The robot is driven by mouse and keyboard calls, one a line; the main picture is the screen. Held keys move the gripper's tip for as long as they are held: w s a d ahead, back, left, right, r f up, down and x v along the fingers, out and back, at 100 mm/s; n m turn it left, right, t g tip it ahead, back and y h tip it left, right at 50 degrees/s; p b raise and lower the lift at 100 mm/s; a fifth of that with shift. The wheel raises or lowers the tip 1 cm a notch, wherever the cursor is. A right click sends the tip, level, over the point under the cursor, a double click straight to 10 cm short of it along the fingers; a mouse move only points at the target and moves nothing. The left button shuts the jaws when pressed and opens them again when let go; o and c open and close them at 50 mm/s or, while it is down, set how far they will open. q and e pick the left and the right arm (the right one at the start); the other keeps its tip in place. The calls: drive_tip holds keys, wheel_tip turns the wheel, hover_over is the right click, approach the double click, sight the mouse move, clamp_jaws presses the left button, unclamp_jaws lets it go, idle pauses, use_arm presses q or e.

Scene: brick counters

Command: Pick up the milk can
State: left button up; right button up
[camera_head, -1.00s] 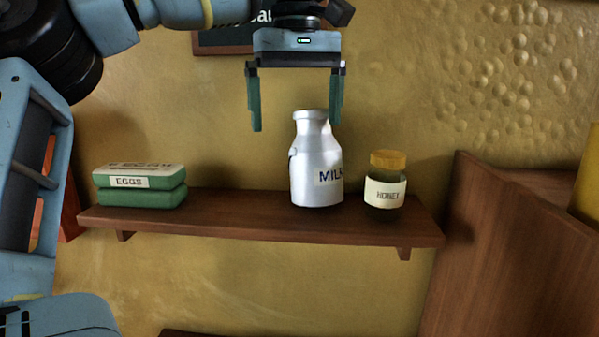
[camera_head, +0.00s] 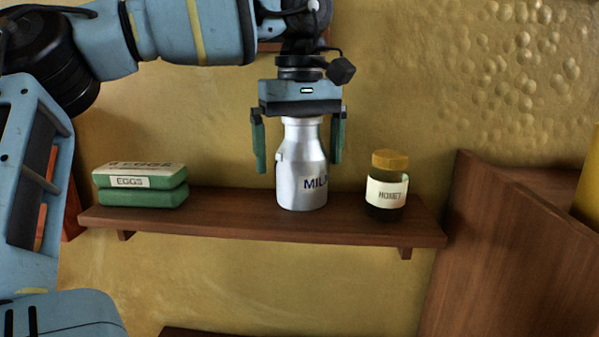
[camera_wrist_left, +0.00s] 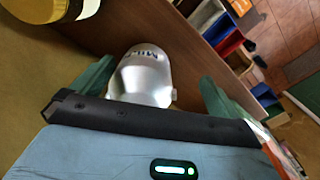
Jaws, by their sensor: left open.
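The silver milk can (camera_head: 302,180), labelled MILK, stands upright on the wooden wall shelf (camera_head: 235,215). My left gripper (camera_head: 299,165) points down over it and is open. In the head view its two green fingers hang on either side of the can's neck and shoulder, with a visible gap on each side. In the left wrist view the can (camera_wrist_left: 143,80) shows between the open fingers, and its neck is hidden behind the gripper body. My right gripper is not in view.
A honey jar (camera_head: 386,190) stands close to the right of the can. Green egg cartons (camera_head: 142,195) sit at the shelf's left end, with free shelf between. A brown wooden cabinet (camera_head: 510,250) rises at the right. The wall is right behind.

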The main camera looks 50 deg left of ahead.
use_arm(q)
clamp_jaws()
idle(0.5)
drive_tip(key=shift+r, duration=0.1)
